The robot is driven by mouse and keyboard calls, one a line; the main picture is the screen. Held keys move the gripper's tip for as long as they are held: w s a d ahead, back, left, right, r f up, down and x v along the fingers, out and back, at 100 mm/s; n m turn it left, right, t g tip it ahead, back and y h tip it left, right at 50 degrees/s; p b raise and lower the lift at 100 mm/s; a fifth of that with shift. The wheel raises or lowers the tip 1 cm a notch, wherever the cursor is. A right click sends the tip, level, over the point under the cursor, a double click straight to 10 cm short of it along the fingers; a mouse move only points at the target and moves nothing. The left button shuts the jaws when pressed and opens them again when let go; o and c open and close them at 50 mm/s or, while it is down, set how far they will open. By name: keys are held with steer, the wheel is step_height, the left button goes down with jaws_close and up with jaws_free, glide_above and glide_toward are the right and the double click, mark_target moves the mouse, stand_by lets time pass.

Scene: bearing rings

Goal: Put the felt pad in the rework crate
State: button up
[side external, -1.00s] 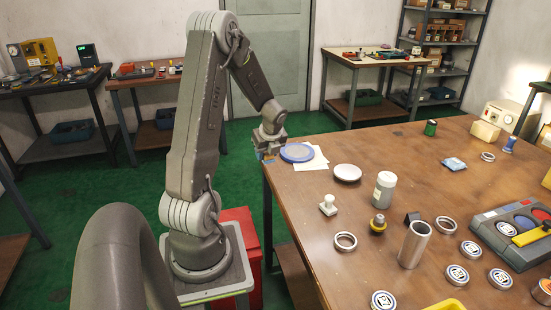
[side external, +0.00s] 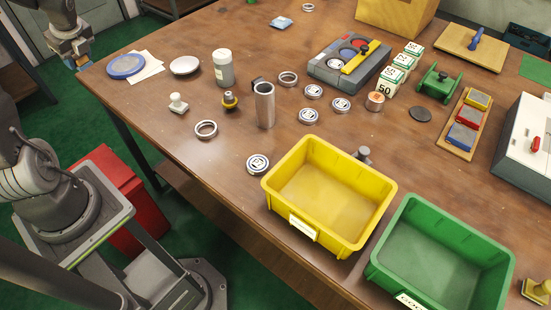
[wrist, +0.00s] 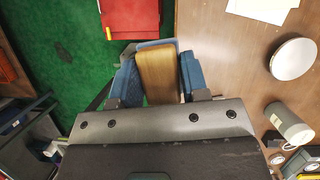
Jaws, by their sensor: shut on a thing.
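My gripper (side external: 78,62) is off the left edge of the table, near its far corner. In the wrist view its blue-padded fingers (wrist: 157,78) are shut on a wood-coloured block with a blue-grey layer under it, which I take as the felt pad (wrist: 156,72). It is held over the floor; in the side view it is too small to make out well. The yellow crate (side external: 269,182), with a label too small to read surely, stands at the table's front edge and looks empty. I take it as the rework crate.
A green crate (side external: 375,268) stands right of the yellow one. A red box (side external: 110,200) is below.

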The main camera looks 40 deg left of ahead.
steer(key=w+d+m+t, duration=0.2)
steer(key=w+d+m, duration=0.4)
steer(key=w+d, duration=0.85)
steer(key=w+d+m+t+h, duration=0.1)
steer(key=w+d+m, duration=0.2)
steer(key=d, duration=0.5)
steer(key=w+d+m+t+h, duration=0.1)
steer(key=w+d+m, duration=0.25)
steer(key=d, duration=0.45)
steer(key=s+d+m+t+h, duration=0.15)
steer(key=d+m, duration=0.25)
steer(key=d, duration=1)
steer(key=s+d+m+g+h, duration=0.1)
steer(key=s+d+m, duration=0.15)
steer(key=d, duration=1.05)
steer(key=shift+m+t, duration=0.25)
steer(key=shift+m, duration=0.15)
steer(key=f, duration=0.5)
steer(key=shift+d+f, duration=0.3)
steer(key=shift+f, duration=0.1)
glide_above(327, 201)
steer(key=s, duration=0.1)
steer(key=f, duration=0.6)
steer(key=shift+s+a+f, duration=0.15)
steer(key=shift+a, duration=0.05)
steer(key=shift+d+f, duration=0.3)
steer(key=shift+f, duration=1.85)
